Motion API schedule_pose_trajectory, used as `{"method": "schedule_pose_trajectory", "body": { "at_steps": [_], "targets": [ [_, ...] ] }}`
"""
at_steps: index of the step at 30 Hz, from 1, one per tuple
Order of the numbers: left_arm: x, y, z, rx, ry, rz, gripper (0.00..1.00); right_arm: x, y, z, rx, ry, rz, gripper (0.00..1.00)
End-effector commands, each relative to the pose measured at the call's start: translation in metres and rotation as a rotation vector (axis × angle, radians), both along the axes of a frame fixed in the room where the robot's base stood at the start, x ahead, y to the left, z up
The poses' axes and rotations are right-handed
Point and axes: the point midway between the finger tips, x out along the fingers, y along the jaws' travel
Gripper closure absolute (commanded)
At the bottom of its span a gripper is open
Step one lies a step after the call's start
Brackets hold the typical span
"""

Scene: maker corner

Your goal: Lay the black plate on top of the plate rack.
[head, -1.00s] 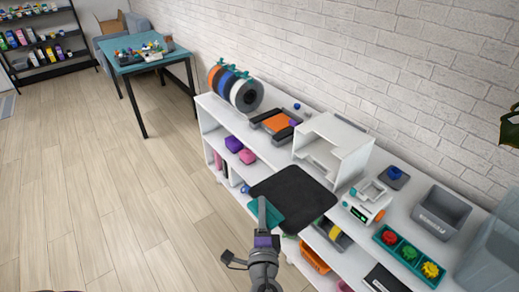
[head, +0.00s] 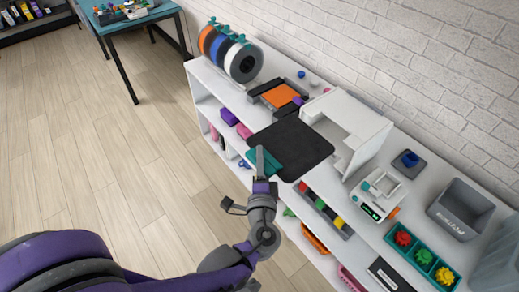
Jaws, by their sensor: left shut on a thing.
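The black plate (head: 297,148) is a flat dark square with rounded corners and a teal tab (head: 268,162) on its near left edge. My left gripper (head: 263,172) is shut on this tab and holds the plate roughly level over the white shelf unit, just left of the white open box. A low dark frame with an orange sheet (head: 273,95) sits on the shelf top beyond the plate; it may be the plate rack, but I cannot tell for sure. The plate hides part of the shelf top. My right gripper is out of view.
The white open box (head: 374,122) stands close to the plate's right edge. Spools (head: 245,62) stand at the far left end. A small white scale (head: 378,195), a grey bin (head: 459,212) and a teal tray (head: 424,258) lie to the right. Coloured items fill lower shelves.

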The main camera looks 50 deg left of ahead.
Motion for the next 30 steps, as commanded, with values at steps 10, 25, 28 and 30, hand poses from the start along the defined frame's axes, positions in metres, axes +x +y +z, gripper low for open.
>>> {"method": "schedule_pose_trajectory", "body": {
  "at_steps": [10, 25, 28, 30],
  "targets": [
    [0.019, -0.002, -0.001, 0.0, 0.0, -0.001, 1.0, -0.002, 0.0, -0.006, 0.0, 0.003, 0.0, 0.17],
    [0.06, -0.005, -0.001, 0.0, 0.0, 0.0, 1.0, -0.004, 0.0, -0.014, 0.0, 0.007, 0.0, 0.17],
    [0.067, -0.005, -0.001, 0.0, 0.0, 0.0, 1.0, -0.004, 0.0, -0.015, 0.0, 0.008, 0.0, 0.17],
    [0.073, -0.006, 0.0, 0.0, 0.0, -0.001, 1.0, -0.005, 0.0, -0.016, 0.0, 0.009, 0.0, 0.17]
  ]
}}
